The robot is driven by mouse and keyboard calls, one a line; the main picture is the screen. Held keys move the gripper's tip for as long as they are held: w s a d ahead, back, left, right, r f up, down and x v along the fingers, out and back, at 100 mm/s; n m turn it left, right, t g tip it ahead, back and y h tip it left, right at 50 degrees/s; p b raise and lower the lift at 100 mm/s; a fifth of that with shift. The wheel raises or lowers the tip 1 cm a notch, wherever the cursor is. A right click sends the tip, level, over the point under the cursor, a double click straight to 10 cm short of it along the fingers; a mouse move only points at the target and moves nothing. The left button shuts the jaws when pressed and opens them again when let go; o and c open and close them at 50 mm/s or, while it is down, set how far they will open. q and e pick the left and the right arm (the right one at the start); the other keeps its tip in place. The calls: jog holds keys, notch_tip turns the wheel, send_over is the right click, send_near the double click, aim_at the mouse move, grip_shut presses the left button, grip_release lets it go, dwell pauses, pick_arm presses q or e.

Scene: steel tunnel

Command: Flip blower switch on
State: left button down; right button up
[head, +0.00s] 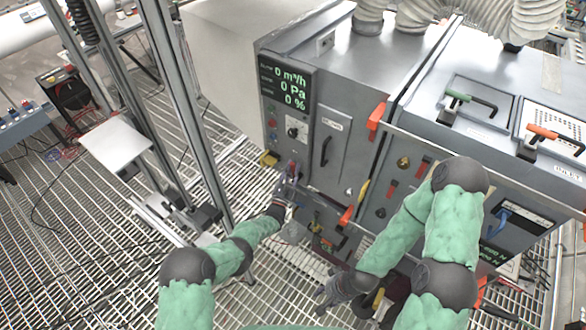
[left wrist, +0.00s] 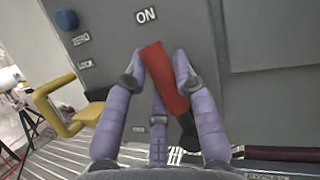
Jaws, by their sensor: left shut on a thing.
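The red blower switch handle (left wrist: 163,80) shows in the left wrist view on the grey panel, its upper end just below and right of the ON label (left wrist: 146,15). My left gripper (left wrist: 163,70) is shut on it, with purple-grey fingers on both sides. The handle leans slightly, top to the left; its lower end is dark.
The display (head: 285,87) on the cabinet reads 0 m³/h, 0 Pa and 0 %. A yellow bracket (left wrist: 65,105) sticks out left of the handle. Grated floor (head: 90,240) lies open at left.

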pick_arm(q)
jog(key=c, duration=0.9)
grip_release()
jog(key=shift+c, duration=0.2)
jog(key=v, duration=0.7)
jog(key=shift+s, duration=0.2)
jog(key=shift+a+f, duration=0.1)
jog(key=shift+f, duration=0.05)
